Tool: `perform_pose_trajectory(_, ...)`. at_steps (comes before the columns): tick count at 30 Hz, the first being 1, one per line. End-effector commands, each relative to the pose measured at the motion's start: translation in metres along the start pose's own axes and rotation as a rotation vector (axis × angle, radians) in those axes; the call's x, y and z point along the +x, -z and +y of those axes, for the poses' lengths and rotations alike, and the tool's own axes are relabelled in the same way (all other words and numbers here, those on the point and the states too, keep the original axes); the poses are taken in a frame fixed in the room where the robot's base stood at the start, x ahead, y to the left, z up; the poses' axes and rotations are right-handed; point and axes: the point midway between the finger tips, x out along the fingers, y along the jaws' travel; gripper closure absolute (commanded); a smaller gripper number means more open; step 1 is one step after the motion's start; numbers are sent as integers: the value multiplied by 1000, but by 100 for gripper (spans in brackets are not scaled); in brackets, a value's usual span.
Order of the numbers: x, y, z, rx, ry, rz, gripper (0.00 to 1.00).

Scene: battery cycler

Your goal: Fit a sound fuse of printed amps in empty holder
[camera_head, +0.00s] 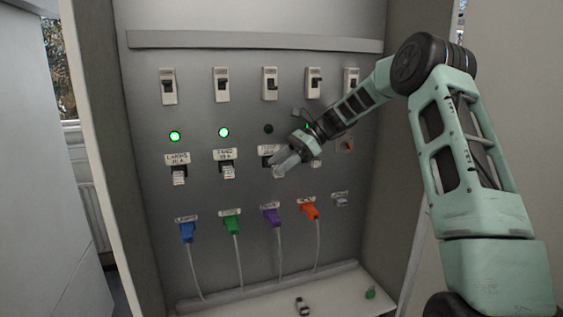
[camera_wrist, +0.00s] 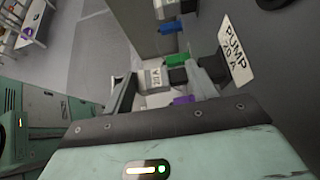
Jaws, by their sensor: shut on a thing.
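My gripper (camera_head: 285,162) is at the third holder column of the panel, in front of its label (camera_head: 266,150). In the wrist view my gripper (camera_wrist: 165,88) is shut on a pale fuse (camera_wrist: 154,78) whose side seems to read 20 A. The fuse points at a dark holder (camera_wrist: 178,76) and appears to meet it; I cannot tell how deep it sits. The label beside it (camera_wrist: 236,52) reads PUMP and an amp figure, partly unclear. The third lamp (camera_head: 268,129) is dark. In the head view my gripper hides most of this holder.
Neighbouring fuses (camera_head: 179,176) and (camera_head: 228,171) sit left, below green lamps (camera_head: 175,136). Breaker switches (camera_head: 222,85) run above; coloured plugs with cables, such as the purple plug (camera_head: 271,216), hang below. A small dark-and-white item (camera_head: 302,306) and a green one (camera_head: 370,292) lie on the cabinet floor.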

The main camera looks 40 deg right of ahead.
Motion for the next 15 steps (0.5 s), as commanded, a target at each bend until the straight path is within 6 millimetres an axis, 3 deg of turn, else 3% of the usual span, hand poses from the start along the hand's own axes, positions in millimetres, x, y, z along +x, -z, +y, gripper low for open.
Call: perform_pose_trajectory(15, -1, -1, -6, 0, 1, 0, 63)
